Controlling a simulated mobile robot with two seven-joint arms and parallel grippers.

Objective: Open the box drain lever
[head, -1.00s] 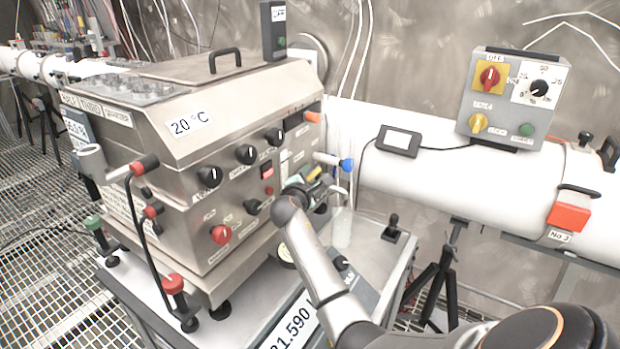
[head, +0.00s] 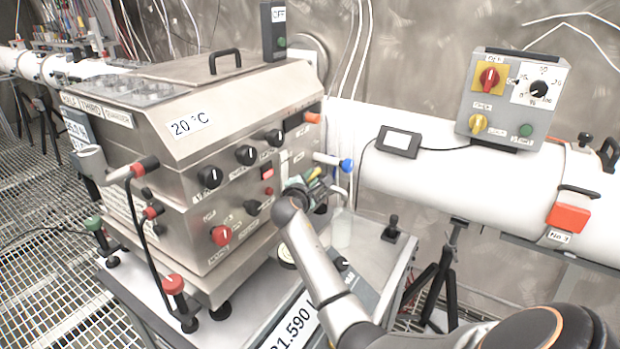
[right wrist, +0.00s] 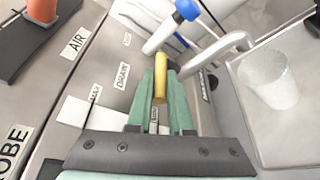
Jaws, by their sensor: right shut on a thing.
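The drain lever is a yellow lever (right wrist: 160,82) beside a DRAIN label on the steel box's panel. In the right wrist view it stands between the two green fingers of my right gripper (right wrist: 162,92), which is shut on it. In the head view the steel box (head: 150,120) stands on a bench at left centre. My right gripper (head: 314,186) is at the box's right-hand side, and its jaws hide most of the lever there. My left gripper is not in view.
A blue-tipped valve handle (right wrist: 187,10) and a bent metal spout (right wrist: 215,52) are close to the fingers. A clear beaker (right wrist: 270,80) stands on the bench right of the spout. A white pipe (head: 430,170) runs behind.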

